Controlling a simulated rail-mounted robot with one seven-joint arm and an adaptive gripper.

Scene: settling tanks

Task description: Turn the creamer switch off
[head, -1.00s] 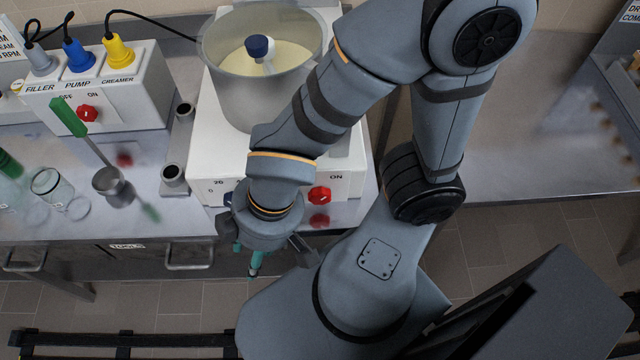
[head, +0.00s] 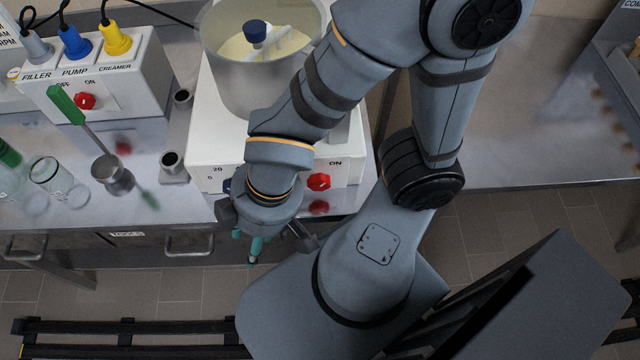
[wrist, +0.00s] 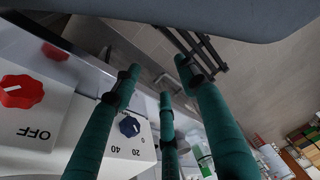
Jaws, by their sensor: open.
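The white mixer base (head: 225,150) stands on the bench under a steel bowl (head: 225,75). Its black cable runs toward the yellow plug (head: 116,40) labelled CREAMER. A red knob (head: 318,181) marked ON is on its front at the right; the wrist view shows the red knob (wrist: 20,90) with OFF, upside down. I cannot tell surely where the knob points. A blue dial (wrist: 130,127) with numbers is beside it. My gripper (head: 250,250) is in front of and below the base's front, apart from the knob; its teal fingers (wrist: 158,82) are spread and empty.
A white control box (head: 130,80) with its own red OFF/ON knob (head: 85,101) stands at left. A green-handled tool (head: 66,104) in a metal cup (head: 112,176) and glass jars (head: 48,175) are on the bench. The bench at right (head: 530,140) looks mostly clear.

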